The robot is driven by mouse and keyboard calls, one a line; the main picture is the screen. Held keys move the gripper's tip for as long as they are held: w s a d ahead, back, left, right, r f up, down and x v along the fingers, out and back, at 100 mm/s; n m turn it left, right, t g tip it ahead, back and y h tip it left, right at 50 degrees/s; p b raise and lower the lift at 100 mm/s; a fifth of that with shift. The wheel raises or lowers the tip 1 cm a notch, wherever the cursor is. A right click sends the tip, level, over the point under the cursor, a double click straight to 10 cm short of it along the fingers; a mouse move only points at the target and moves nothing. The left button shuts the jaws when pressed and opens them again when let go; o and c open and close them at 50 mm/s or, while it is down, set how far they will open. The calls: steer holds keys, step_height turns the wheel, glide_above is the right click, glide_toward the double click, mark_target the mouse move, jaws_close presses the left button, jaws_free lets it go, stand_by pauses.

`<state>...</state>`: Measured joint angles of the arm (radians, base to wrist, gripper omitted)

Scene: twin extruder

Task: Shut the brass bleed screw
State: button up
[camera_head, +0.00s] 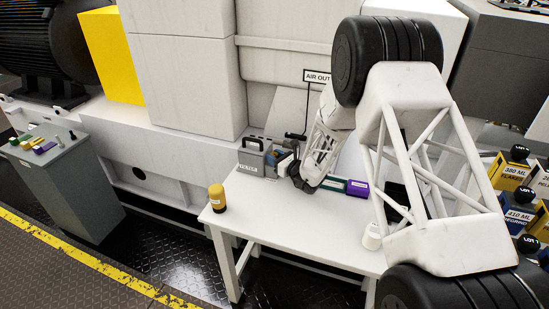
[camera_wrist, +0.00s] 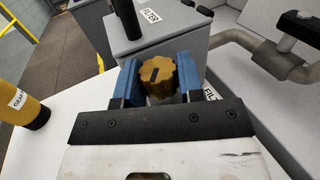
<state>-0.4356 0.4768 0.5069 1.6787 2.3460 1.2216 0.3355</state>
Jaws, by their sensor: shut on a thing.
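The brass bleed screw (camera_wrist: 158,72) is a scalloped knob with a dark slot across its top, beside the grey filter box. My gripper (camera_wrist: 157,80) has its two blue fingers on either side of the knob, shut on it. The grey box (camera_wrist: 165,35) carries a FILTER label and a black upright handle. In the head view the box (camera_head: 253,163) stands on the white table, with my gripper (camera_head: 281,160) at its right side. The arm and gripper hide the screw there, and its lower part is hidden in the wrist view.
A yellow, black-based canister (camera_head: 217,197) stands at the white table's (camera_head: 262,228) left edge. A purple-ended green object (camera_head: 356,187) lies right of my gripper. A bent grey pipe with a black handle (camera_wrist: 275,58) is close on the right in the wrist view. An AIR OUT sign (camera_head: 317,76) rises behind.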

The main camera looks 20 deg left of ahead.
steer(key=o, duration=0.9)
steer(key=shift+n+g+y, duration=0.3)
steer(key=shift+n+g, duration=0.3)
steer(key=shift+g, duration=0.3)
steer(key=shift+w+n+g+y, duration=0.1)
steer(key=shift+n+g+y, duration=0.3)
steer(key=shift+n+g, duration=1.1)
steer(key=shift+n+g+h, duration=0.15)
steer(key=shift+n+g, duration=0.65)
steer(key=shift+g, duration=0.85)
steer(key=shift+n+g+h, duration=0.15)
steer(key=shift+n+g, duration=0.65)
steer(key=shift+g, duration=0.85)
steer(key=v, duration=0.8)
steer(key=shift+a, duration=0.1)
steer(key=shift+s+d+r+n+h, duration=1.05)
steer(key=shift+s+d+r, duration=1.4)
steer(key=shift+r, duration=0.8)
steer(key=shift+s+d+r+n+h, duration=1.1)
steer(key=shift+s+d+r, duration=1.35)
steer(key=shift+r, duration=0.8)
steer(key=shift+s+d+r+n+h, duration=1.05)
steer(key=shift+s+d+r, duration=1.35)
steer(key=shift+r, duration=0.9)
